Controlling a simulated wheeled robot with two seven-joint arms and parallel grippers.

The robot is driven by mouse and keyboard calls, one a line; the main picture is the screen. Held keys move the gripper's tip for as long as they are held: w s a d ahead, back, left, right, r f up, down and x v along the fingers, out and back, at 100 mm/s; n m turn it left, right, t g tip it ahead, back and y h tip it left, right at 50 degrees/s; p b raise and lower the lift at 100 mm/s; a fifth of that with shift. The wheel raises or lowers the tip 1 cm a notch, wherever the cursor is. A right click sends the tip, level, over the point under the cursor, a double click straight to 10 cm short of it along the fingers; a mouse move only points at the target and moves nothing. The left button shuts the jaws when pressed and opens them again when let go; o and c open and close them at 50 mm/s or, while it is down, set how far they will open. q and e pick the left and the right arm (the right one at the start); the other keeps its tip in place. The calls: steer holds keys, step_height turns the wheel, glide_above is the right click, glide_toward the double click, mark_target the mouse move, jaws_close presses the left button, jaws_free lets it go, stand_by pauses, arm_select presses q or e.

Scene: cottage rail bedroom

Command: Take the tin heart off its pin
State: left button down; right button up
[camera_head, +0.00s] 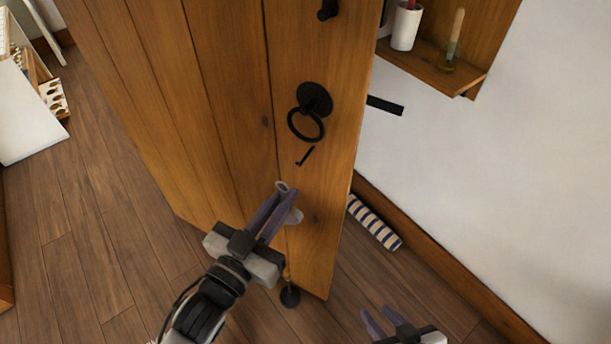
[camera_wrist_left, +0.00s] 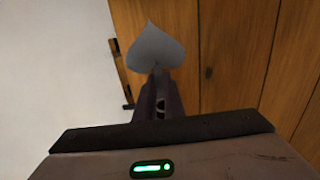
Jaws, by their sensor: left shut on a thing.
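The tin heart (camera_wrist_left: 155,48) is a flat grey plate, seen point up in the left wrist view. In the head view it is small (camera_head: 294,215), partly hidden by my fingers, with a pale ring at its top. My left gripper (camera_head: 280,200) is shut on it, in front of the wooden door (camera_head: 225,90). The black pin (camera_head: 305,157) sticks out of the door above the heart and looks bare, with a gap between it and the ring. My right gripper (camera_head: 376,310) is low at the bottom right, open and empty.
A black ring handle (camera_head: 307,124) hangs above the pin. A black latch bar (camera_head: 386,105) juts from the door edge. A striped roll (camera_head: 374,222) lies by the wall behind the door.

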arm_select(q)
steer(key=shift+v, duration=1.35)
